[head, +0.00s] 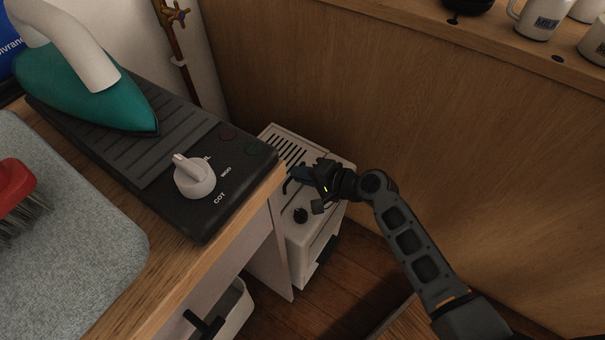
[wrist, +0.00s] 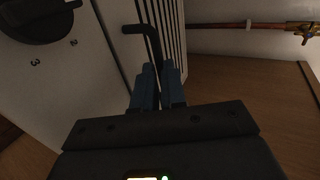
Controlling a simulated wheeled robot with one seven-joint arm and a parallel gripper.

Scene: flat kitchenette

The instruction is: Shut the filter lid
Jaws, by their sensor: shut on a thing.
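A white box-shaped appliance (head: 326,232) stands on the floor in the corner, with a slatted grille (head: 285,146) on its top. A black bent handle (head: 287,186) shows at its top beside the grille. It also shows in the wrist view (wrist: 150,35), next to the slats. My gripper (head: 300,173) is over the appliance's top. In the wrist view its blue fingers (wrist: 159,84) are shut on the black handle, one on each side. I cannot make out the lid's edge, or whether the lid is open, as my gripper hides part of the top.
A black knob (head: 301,215) is on the appliance near my gripper. The counter's wooden edge (head: 237,227) is close on the left, carrying a black unit with a dial (head: 194,177) and a teal iron (head: 85,92). A wooden panel (head: 440,130) rises behind my arm.

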